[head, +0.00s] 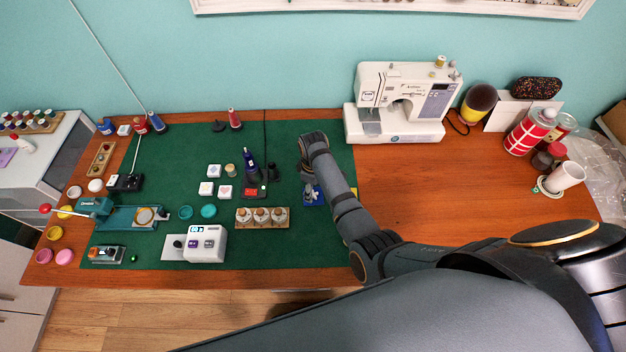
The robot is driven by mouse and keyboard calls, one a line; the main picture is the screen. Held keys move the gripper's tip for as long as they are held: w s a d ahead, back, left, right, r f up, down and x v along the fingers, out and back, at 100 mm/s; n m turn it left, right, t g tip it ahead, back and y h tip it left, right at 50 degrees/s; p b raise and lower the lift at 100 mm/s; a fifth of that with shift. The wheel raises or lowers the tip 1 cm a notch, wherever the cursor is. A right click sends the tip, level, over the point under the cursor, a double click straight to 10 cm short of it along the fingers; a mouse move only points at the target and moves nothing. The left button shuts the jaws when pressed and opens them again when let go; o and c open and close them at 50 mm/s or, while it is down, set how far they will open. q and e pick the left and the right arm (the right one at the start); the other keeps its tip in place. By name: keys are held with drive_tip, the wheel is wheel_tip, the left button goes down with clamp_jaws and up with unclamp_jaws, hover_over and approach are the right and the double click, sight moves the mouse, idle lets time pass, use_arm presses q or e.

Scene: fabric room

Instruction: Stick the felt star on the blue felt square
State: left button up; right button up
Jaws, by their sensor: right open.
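A small blue patch (318,199), which looks like the blue felt square, lies on the green mat near its right side. My right gripper (310,187) points down just above or at it, and my arm hides part of it. The right gripper is open; its fingers are small and partly hidden by the wrist. I cannot make out the felt star for certain. My left gripper is not in view.
The green mat (165,180) covers the table's left half. A wooden rack with jars (262,218), a white device (205,245) and small white blocks (206,188) stand left of my arm. A sewing machine (400,105) stands behind. Bare wood (440,190) is free at right.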

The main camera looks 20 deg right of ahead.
wheel_tip(320, 180, up, 9)
drive_tip(key=shift+r, duration=0.15)
